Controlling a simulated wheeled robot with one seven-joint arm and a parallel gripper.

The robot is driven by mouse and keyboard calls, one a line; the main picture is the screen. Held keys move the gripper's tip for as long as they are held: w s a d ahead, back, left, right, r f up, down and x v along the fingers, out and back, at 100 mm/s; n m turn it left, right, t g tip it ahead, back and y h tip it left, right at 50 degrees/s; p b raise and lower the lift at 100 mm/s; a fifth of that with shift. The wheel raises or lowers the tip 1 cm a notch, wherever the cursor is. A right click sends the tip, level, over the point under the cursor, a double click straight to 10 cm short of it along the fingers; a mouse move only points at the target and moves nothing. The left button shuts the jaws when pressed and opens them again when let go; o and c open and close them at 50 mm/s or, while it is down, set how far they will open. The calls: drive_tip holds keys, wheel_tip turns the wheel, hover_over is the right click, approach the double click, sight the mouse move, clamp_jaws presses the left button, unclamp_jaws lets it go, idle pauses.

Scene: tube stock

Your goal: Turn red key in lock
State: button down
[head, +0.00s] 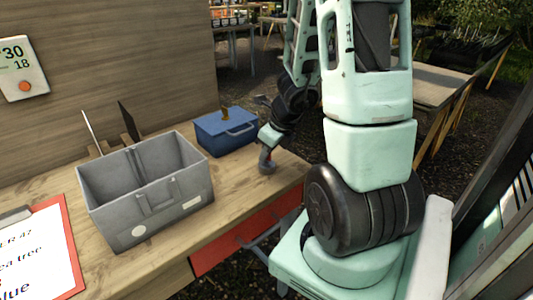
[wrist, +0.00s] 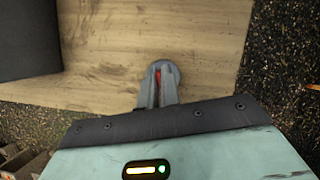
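My gripper (wrist: 160,88) points down at the table's right end, seen in the wrist view. Its fingers are close together with a narrow red piece, seemingly the red key (wrist: 158,76), between them. A round grey thing (wrist: 173,69) shows just beyond the fingertips; I cannot tell whether it is the lock. In the head view my gripper (head: 267,158) is low over the table, right of the blue box (head: 222,139). A small brass-coloured thing (head: 225,114) stands on that box. The key's tip is hidden.
A grey open bin (head: 165,213) stands on the wooden table (head: 110,262), left of the blue box. A red-edged clipboard (head: 72,245) lies at the front left. A red drawer front (head: 222,253) is under the table edge. Bare table lies around my gripper.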

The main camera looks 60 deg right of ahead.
drive_tip(key=shift+m+h+b, duration=0.5)
drive_tip(key=shift+m+b, duration=0.9)
drive_tip(key=shift+b, duration=0.6)
drive_tip(key=shift+m+h+b, duration=0.3)
drive_tip(key=shift+m+b, duration=0.3)
drive_tip(key=shift+m, duration=0.2)
drive_tip(key=shift+m+h, duration=0.3)
drive_tip(key=shift+m, duration=0.7)
drive_tip(key=shift+n+y+b, duration=0.5)
drive_tip(key=shift+n+b, duration=1.1)
drive_tip(key=shift+b, duration=0.35)
drive_tip(key=c, duration=1.5)
unclamp_jaws()
drive_tip(key=shift+c, duration=0.2)
drive_tip(key=p+v, duration=1.1)
drive_tip(key=v, duration=0.6)
drive_tip(key=shift+r, duration=0.2)
